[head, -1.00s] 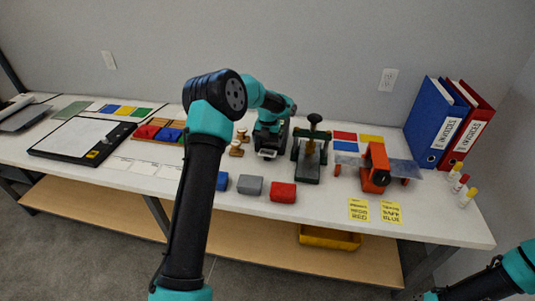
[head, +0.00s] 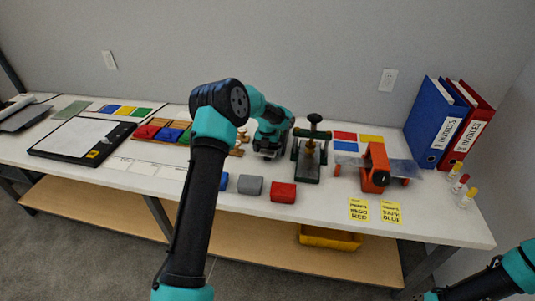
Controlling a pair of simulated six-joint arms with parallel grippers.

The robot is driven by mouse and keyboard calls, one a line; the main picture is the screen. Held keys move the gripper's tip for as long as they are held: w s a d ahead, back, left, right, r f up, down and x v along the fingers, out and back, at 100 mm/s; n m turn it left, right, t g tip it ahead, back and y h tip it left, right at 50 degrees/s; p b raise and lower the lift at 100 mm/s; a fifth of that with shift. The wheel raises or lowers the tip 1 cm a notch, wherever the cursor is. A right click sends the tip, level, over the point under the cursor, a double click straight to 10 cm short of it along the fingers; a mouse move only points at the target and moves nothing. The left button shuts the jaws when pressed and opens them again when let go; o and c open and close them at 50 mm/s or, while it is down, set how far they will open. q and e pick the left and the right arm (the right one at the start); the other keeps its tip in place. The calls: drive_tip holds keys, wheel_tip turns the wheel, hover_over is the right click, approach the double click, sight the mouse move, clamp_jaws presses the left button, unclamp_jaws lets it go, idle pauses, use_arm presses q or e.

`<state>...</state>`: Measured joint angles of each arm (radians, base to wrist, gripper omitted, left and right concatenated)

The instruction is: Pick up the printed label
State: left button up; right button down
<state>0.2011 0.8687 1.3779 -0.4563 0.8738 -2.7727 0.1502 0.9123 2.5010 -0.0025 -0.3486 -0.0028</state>
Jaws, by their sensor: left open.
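Two small yellow printed cards, a left one (head: 358,209) and a right one (head: 390,212), lie flat side by side near the front edge of the white table. I cannot tell whether either is the printed label. My left gripper (head: 270,152) is open over the table's back middle, left of the green-and-black press (head: 311,150). It is well left of and behind the yellow cards, apart from them. Its fingertips are small and dark, and whether anything lies beneath them is hard to see. Only part of my right arm shows at the lower right; its gripper is out of view.
Red (head: 283,192) and grey (head: 250,185) blocks stand along the front middle. An orange device (head: 376,168) stands behind the cards. Small bottles (head: 461,183) and binders (head: 433,122) are at the right. My left arm hides part of the table's middle.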

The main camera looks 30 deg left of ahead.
use_arm(q)
drive_tip(key=shift+f, duration=0.25)
idle(0.4)
drive_tip(key=shift+c, duration=0.5)
drive_tip(key=c, duration=0.7)
